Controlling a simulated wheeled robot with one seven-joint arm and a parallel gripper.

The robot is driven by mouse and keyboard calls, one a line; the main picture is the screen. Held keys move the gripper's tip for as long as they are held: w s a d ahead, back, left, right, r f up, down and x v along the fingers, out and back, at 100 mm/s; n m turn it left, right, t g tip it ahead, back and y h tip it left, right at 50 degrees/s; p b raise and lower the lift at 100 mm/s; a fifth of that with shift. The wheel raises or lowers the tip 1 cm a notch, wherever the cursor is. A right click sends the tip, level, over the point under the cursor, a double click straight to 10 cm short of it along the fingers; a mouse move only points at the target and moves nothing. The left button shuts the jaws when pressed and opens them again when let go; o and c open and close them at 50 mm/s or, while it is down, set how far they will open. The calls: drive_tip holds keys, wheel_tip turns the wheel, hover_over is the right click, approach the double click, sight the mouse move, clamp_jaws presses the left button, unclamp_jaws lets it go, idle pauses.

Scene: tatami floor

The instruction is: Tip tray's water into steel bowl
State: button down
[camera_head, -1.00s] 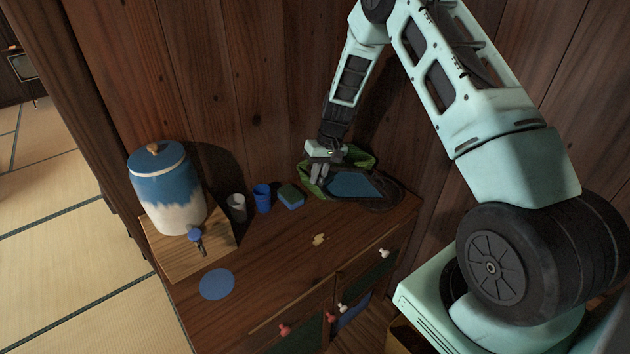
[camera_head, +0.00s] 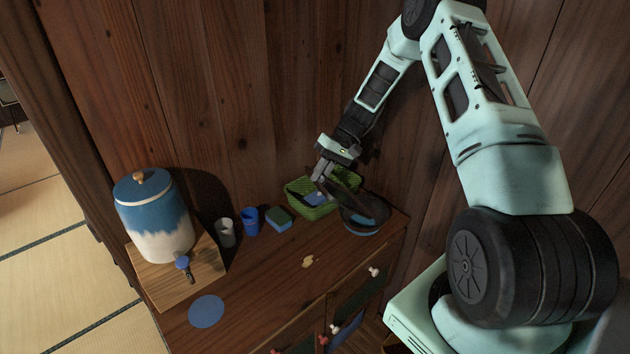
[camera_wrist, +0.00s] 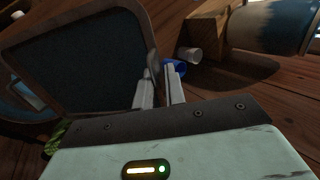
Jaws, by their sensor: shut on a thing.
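My gripper (camera_head: 322,178) is shut on the near edge of the dark tray (camera_head: 343,197). The tray is steeply tilted, seen nearly edge-on in the head view, with its lower side over the dark, round steel bowl (camera_head: 379,212) at the cabinet's right end. A blue patch shows at the bowl, but I cannot tell how much water is in the tray or bowl. In the wrist view, my gripper's fingers (camera_wrist: 160,84) meet the rim of the tray (camera_wrist: 78,62), whose broad dark face fills the upper left. Part of the bowl (camera_wrist: 14,103) shows behind it.
A green basket (camera_head: 298,202) stands left of the bowl, against the wall. A blue disc (camera_head: 207,311) lies in front.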

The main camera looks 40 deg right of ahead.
drive_tip(key=shift+s+d+r+t+y, duration=0.2)
drive_tip(key=shift+d+r+y, duration=0.45)
drive_tip(key=shift+d+r, duration=0.4)
drive_tip(key=shift+s+d+r+t+y, duration=0.1)
drive_tip(key=shift+s+d+r+y, duration=0.1)
drive_tip(key=shift+d+r+y, duration=0.75)
drive_tip(key=shift+d+f+h, duration=0.15)
drive_tip(key=shift+h, duration=0.15)
